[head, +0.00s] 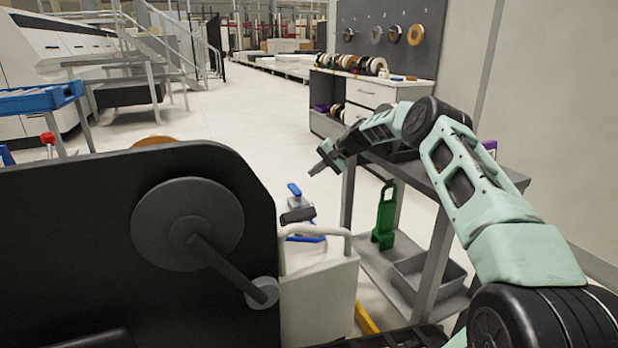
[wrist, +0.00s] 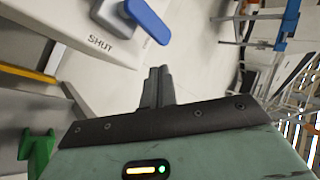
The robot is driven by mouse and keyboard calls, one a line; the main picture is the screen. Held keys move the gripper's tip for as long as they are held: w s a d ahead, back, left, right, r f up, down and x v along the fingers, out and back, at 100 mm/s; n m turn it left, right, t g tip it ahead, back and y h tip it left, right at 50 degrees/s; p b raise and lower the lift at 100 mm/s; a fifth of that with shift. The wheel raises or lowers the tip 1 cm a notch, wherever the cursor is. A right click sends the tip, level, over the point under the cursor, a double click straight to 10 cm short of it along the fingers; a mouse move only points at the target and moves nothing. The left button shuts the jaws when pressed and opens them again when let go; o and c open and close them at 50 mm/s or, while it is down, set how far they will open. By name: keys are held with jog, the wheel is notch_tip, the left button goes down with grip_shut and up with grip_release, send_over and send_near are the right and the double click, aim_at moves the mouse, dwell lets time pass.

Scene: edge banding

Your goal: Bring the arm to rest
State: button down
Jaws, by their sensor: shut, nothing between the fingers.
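My arm reaches up from the lower right in the head view and bends over toward the left. My gripper (head: 322,161) hangs in the air left of the grey cart, with its fingers pointing left and down. In the wrist view my gripper (wrist: 158,75) shows its two fingers together, shut and empty. Nothing touches the fingertips. A white surface marked SHUT with a blue handle (wrist: 148,20) lies beyond the fingers at the upper left.
The grey cart (head: 440,240) stands close under my arm, with a green tool (head: 384,218) on its lower shelf. A black panel with a grey disc (head: 187,222) fills the left front. A drawer cabinet (head: 372,95) stands behind. The floor (head: 240,125) is clear at the middle back.

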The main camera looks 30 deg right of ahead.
jog(key=shift+v, duration=0.8)
